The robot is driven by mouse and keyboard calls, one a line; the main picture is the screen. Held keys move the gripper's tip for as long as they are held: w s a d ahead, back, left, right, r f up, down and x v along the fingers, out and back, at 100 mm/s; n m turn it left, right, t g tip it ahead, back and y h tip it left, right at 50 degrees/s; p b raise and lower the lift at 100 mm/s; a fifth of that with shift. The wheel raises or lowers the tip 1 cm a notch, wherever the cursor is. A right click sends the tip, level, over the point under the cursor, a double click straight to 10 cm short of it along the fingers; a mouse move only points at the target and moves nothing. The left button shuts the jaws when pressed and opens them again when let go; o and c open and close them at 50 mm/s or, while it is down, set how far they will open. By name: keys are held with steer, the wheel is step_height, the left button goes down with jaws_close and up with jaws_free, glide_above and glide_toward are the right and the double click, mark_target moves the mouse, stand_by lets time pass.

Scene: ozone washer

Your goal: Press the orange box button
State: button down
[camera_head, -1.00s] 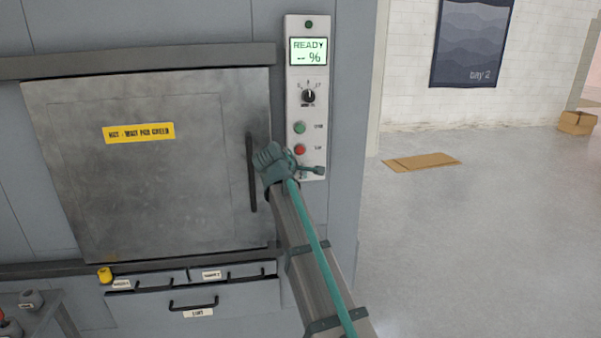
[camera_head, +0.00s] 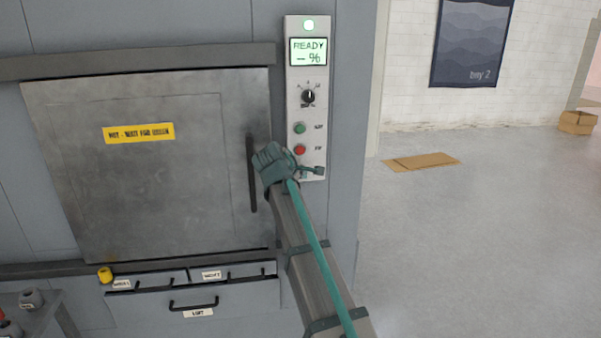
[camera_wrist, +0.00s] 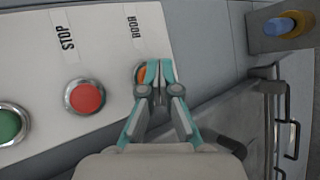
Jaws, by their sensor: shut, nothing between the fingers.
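The orange button (camera_wrist: 141,74) is at the lower end of the white control panel (camera_head: 293,75). In the wrist view it sits beside a label that seems to read DOOR and is partly covered by my fingers. My gripper (camera_wrist: 158,68) is shut and empty, with its teal fingertips over the right part of the button. I cannot tell whether they touch it.
A red STOP button (camera_wrist: 85,97) and a green button (camera_wrist: 10,124) share the panel. A steel door (camera_head: 150,190) with a dark vertical handle (camera_head: 251,175) is close on the left. A display (camera_head: 309,52) reads READY.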

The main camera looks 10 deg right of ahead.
steer(key=shift+s, duration=0.75)
steer(key=s+p, duration=0.2)
steer(key=s, duration=0.3)
stand_by(0.8)
